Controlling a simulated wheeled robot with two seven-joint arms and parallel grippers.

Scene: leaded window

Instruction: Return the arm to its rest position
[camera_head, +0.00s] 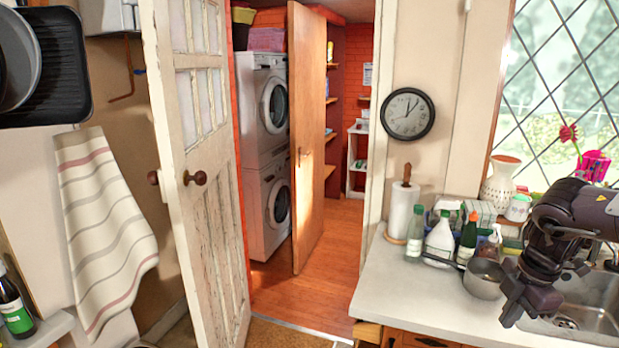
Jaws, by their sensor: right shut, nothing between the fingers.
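My right gripper (521,307) hangs at the lower right of the head view, at the end of my dark arm that comes in from the right edge. Its fingers point down and are shut with nothing between them. It is in front of the counter (415,300) and the left edge of the sink (590,318). Whether it touches the counter cannot be told. My left gripper does not show in this view.
A metal pot (482,280) stands close beside the gripper. Several bottles, such as a white spray bottle (439,240), and a paper towel roll (401,212) stand behind it. The counter's left front is clear. A white door (205,180) stands open at left.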

